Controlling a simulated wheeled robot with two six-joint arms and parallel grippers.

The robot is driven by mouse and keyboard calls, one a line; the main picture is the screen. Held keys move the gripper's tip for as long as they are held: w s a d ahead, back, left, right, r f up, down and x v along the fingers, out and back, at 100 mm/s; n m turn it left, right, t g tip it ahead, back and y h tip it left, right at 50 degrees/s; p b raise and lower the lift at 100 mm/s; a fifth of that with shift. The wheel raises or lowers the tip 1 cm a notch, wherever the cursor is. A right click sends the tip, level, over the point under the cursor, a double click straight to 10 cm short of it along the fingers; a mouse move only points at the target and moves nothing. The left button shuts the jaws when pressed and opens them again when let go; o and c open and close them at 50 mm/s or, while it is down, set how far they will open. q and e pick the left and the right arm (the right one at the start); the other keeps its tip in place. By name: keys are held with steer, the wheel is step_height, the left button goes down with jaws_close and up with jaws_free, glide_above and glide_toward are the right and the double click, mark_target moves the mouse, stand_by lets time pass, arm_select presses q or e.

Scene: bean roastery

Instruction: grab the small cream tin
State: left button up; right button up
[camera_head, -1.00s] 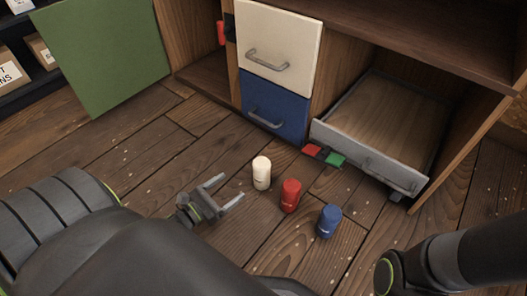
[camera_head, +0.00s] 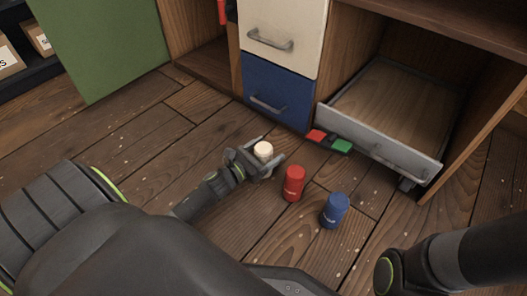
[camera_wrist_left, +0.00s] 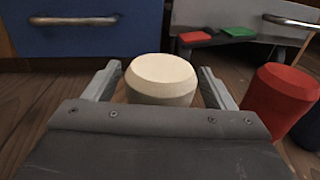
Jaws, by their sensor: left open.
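The small cream tin (camera_head: 263,150) stands on the wooden floor in front of the blue drawer. My left gripper (camera_head: 265,155) is open around it, with one finger on each side. In the left wrist view the cream tin (camera_wrist_left: 162,78) sits between the two fingers, with a gap visible on each side; its lower part is hidden by the gripper body. My right arm's dark link shows at the lower right of the head view, but its gripper is not in view.
A red tin (camera_head: 293,184) stands just right of my left gripper, and a blue tin (camera_head: 334,210) beyond it. The blue drawer (camera_head: 278,92) is shut. A grey open drawer (camera_head: 385,150) juts out at right, with red (camera_head: 316,136) and green (camera_head: 341,146) pieces by its front.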

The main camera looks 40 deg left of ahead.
arm_select(q)
steer(key=shift+w+d, duration=0.1)
steer(key=shift+w, duration=0.35)
steer(key=c, duration=1.2)
steer(key=shift+r, duration=0.15)
